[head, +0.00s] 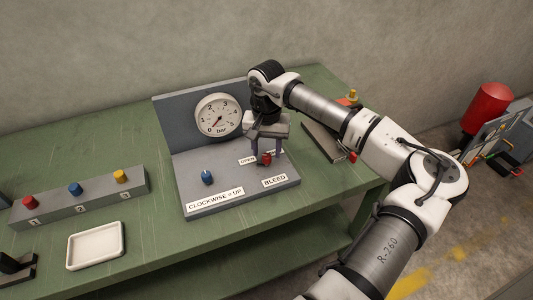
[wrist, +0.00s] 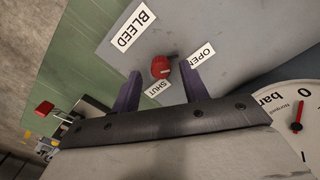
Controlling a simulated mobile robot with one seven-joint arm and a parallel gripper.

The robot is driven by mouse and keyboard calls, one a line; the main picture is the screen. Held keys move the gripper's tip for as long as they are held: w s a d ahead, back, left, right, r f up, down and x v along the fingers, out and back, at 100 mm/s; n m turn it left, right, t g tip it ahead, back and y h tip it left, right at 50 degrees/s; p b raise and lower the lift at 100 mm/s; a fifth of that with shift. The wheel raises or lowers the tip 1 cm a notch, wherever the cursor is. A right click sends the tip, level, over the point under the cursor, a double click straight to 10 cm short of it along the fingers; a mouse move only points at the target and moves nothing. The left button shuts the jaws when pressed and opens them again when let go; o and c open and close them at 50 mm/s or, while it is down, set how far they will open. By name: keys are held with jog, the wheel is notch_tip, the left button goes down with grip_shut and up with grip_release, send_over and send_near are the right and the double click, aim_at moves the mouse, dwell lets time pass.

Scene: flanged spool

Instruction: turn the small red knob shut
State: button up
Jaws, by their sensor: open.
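The small red knob (head: 266,158) sits on the grey panel (head: 228,194) beside the BLEED label (head: 274,181). In the wrist view the red knob (wrist: 161,67) shows near the OPEN and SHUT labels, with a dark pointer-like part towards OPEN. My gripper (head: 267,152) is over the knob, pointing down. In the wrist view its two purple fingers (wrist: 161,80) stand apart, one on each side of the knob at the picture's scale. I cannot tell whether they touch it. The gripper is open and holds nothing that I can see.
A gauge (head: 218,115) marked bar stands at the panel's back, its red needle near 0. A blue knob (head: 207,177) is left of the red one. A button box (head: 80,198) and a white tray (head: 95,245) lie further left on the green table (head: 160,244).

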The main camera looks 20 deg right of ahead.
aim_at(266, 156)
jog(key=shift+f+p, duration=0.4)
jog(key=shift+f, duration=1.55)
grip_shut()
